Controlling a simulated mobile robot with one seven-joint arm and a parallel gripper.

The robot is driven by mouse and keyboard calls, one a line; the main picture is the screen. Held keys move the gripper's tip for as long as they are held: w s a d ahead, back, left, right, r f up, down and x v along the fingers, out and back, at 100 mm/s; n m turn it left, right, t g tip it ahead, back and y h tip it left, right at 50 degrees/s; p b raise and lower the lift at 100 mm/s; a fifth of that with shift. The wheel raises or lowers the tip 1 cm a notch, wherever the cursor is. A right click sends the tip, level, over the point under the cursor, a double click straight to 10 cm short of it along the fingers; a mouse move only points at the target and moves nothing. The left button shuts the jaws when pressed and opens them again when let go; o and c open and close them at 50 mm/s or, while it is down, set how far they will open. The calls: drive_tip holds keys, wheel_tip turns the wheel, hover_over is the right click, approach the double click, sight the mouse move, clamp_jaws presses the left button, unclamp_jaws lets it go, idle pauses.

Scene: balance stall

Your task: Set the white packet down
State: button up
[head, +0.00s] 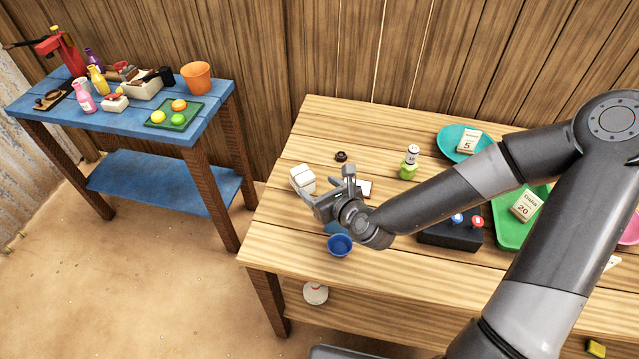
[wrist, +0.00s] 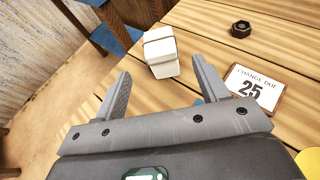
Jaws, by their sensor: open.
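The white packet (head: 302,178) stands on the left part of the wooden table, and a dark band runs across it. In the wrist view the packet (wrist: 161,52) is beyond my fingertips, between their lines, with wood around its base. My gripper (head: 325,188) is low over the table beside the packet, to its right in the head view. In the wrist view my gripper (wrist: 160,72) has its two fingers spread wide with nothing between them. Whether a finger touches the packet cannot be told.
A dark nut (head: 341,156) and a "change due 25" card (wrist: 254,88) lie near the packet. A blue bowl (head: 340,245) is at the table's front edge. A green bottle (head: 409,165) and a teal plate (head: 452,139) stand farther right. The table's left edge is close by.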

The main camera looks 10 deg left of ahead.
drive_tip(key=shift+s+d, duration=0.1)
drive_tip(key=shift+d, duration=0.05)
drive_tip(key=shift+s+d+f+n+g, duration=0.15)
drive_tip(key=shift+f+n+g, duration=0.25)
drive_tip(key=shift+n, duration=0.4)
drive_tip(key=d+n, duration=0.1)
drive_tip(key=n, duration=0.1)
drive_tip(key=d+f+n+g+h, duration=0.1)
drive_tip(key=n, duration=0.1)
drive_tip(key=d+n+h, duration=0.1)
drive_tip(key=shift+s+d+f+n, duration=0.15)
drive_tip(key=shift+d+f+n, duration=0.1)
drive_tip(key=shift+f+n, duration=0.15)
drive_tip(key=d+n+g+h, duration=0.1)
drive_tip(key=d+n+h, duration=0.1)
drive_tip(key=d+n, duration=0.1)
drive_tip(key=shift+d+r, duration=0.15)
drive_tip(key=s+d+r+n+h, duration=0.3)
drive_tip(key=d+r+n, duration=0.3)
drive_tip(key=d+r, duration=0.15)
drive_tip(key=s+d+r+n+h, duration=0.25)
drive_tip(key=d+r+n, duration=0.25)
drive_tip(key=d+r, duration=0.25)
drive_tip(key=s+d+r+n+g, duration=0.1)
drive_tip(key=s+d+r+n, duration=0.4)
drive_tip(key=s+r, duration=0.5)
drive_tip(key=shift+s+n, duration=0.3)
drive_tip(key=shift+s, duration=0.3)
